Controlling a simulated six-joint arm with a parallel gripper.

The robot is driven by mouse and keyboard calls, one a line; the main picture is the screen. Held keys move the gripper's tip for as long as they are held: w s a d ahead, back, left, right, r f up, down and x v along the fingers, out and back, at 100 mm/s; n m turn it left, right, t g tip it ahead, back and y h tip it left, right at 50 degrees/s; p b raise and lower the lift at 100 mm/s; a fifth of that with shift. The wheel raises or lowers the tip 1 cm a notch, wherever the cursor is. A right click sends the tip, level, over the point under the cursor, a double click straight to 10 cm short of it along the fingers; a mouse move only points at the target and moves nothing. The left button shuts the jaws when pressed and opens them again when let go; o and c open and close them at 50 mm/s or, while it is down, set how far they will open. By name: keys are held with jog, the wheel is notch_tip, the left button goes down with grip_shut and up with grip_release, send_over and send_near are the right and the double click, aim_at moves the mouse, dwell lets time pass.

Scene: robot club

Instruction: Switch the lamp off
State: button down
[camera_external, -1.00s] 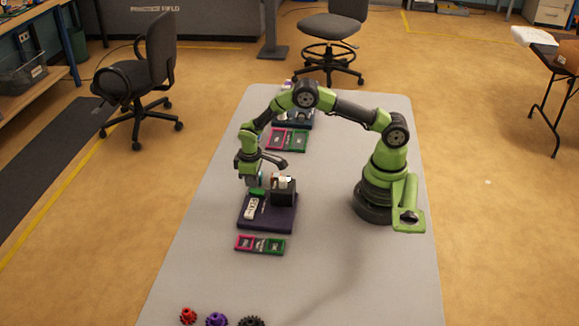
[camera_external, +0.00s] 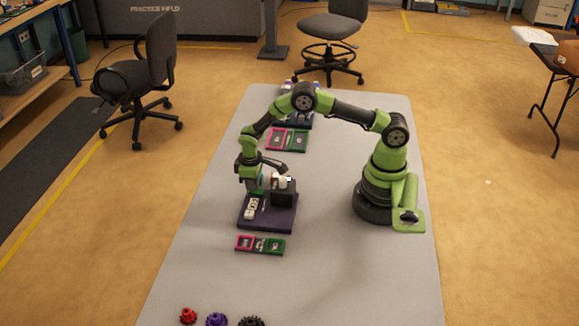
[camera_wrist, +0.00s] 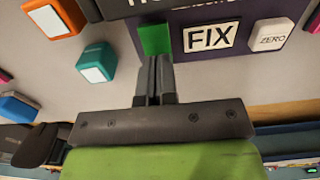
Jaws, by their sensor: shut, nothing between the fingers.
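No lamp can be clearly told apart. In the external view a purple base (camera_external: 265,222) carries a black box (camera_external: 288,199) with small white parts (camera_external: 283,183) on top, and a white piece with dark marks (camera_external: 250,208) at its left. My gripper (camera_external: 256,190) is low over the back left of this base. In the wrist view my gripper (camera_wrist: 155,60) is shut and empty, its tips at the near edge of a small green block (camera_wrist: 155,38); contact cannot be told.
The wrist view shows a white ZERO cube (camera_wrist: 270,35), a teal cube (camera_wrist: 97,60) and an orange cube (camera_wrist: 50,18). A pink-and-green tray (camera_external: 260,245) lies in front of the base. Gears (camera_external: 216,319) lie at the table's front. The table (camera_external: 345,275) is clear at the front right.

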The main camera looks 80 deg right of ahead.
jog(key=shift+f, duration=0.2)
jog(key=shift+r, duration=3.55)
jog(key=shift+r, duration=0.4)
notch_tip(320, 180, up, 9)
jog(key=t, duration=0.2)
send_over(262, 191)
jog(key=s+r+m+t+y, duration=0.1)
jog(key=s+r+m, duration=0.1)
jog(key=s+r, duration=0.55)
jog(key=s+r+m+t, duration=0.1)
jog(key=s+r+t, duration=0.1)
jog(key=s, duration=0.5)
jog(key=s+r+m+t+y, duration=0.1)
jog(key=s+t, duration=0.1)
jog(key=s, duration=0.5)
jog(key=shift+s+a+r, duration=0.2)
jog(key=shift+s+r, duration=0.15)
jog(key=shift+s, duration=0.05)
